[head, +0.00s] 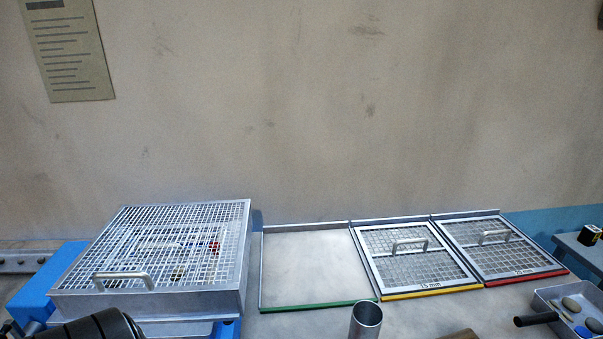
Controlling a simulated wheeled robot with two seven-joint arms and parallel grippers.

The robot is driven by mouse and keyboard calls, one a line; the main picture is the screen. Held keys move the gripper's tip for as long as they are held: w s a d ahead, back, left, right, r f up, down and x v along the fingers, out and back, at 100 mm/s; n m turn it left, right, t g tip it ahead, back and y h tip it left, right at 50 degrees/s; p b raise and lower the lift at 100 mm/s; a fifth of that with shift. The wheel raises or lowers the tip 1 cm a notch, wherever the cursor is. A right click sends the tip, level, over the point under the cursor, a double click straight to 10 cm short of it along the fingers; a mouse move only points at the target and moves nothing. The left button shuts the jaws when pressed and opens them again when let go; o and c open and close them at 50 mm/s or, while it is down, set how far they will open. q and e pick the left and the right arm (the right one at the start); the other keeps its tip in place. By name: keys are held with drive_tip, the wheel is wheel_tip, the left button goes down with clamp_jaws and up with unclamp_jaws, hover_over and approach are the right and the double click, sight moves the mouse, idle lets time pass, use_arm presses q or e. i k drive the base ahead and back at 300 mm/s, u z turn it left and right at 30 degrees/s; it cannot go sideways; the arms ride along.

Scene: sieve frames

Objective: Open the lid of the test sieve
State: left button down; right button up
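The test sieve (150,305) is a grey metal box at the left of the bench. Its wire-mesh lid (215,222) lies flat and closed on top. A bar handle (123,277) stands at the lid's front edge. Through the mesh I see a second handle and a few coloured pieces, blurred by the wires. A black rounded part of my arm shows at the bottom left, in front of the sieve, and hides some of its lower front. I see no fingertips of either gripper, and nothing touches the lid handle.
The sieve sits over a blue base (45,285). To its right are an empty green-edged frame bay (310,265), a yellow-edged screen (405,262) and a red-edged screen (500,250). A metal cylinder (366,320) stands in front. A tray of stones (548,298) is at right.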

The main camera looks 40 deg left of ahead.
sight(100, 290)
drive_tip(key=u, duration=2.55)
drive_tip(key=k, duration=0.8)
drive_tip(key=z, duration=1.05)
